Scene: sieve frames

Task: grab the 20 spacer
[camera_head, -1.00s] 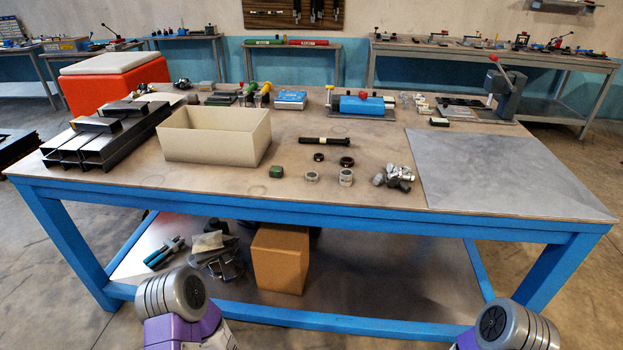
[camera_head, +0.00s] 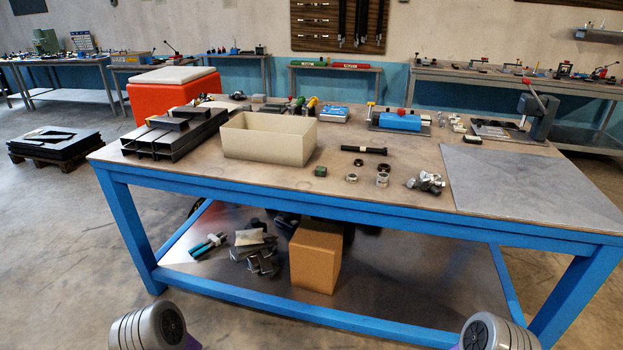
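Two silver ring-shaped parts stand on the workbench (camera_head: 235,183), a shorter ring (camera_head: 351,178) and a taller ring (camera_head: 382,180). Two small black rings lie just behind them, one at the left (camera_head: 358,162) and a larger one at the right (camera_head: 385,167). I cannot read any size marking, so I cannot tell which is the 20 spacer. A black bolt-like rod (camera_head: 364,149) lies behind the rings. My arm links show at the bottom edge, well short of the bench. Neither gripper is in view.
A beige open bin (camera_head: 268,140) stands left of the rings, with black channel bars (camera_head: 170,145) beyond it. A small green-black block (camera_head: 320,171) and a pile of grey pieces (camera_head: 427,183) flank the rings. A grey sheet (camera_head: 525,190) covers the right end.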

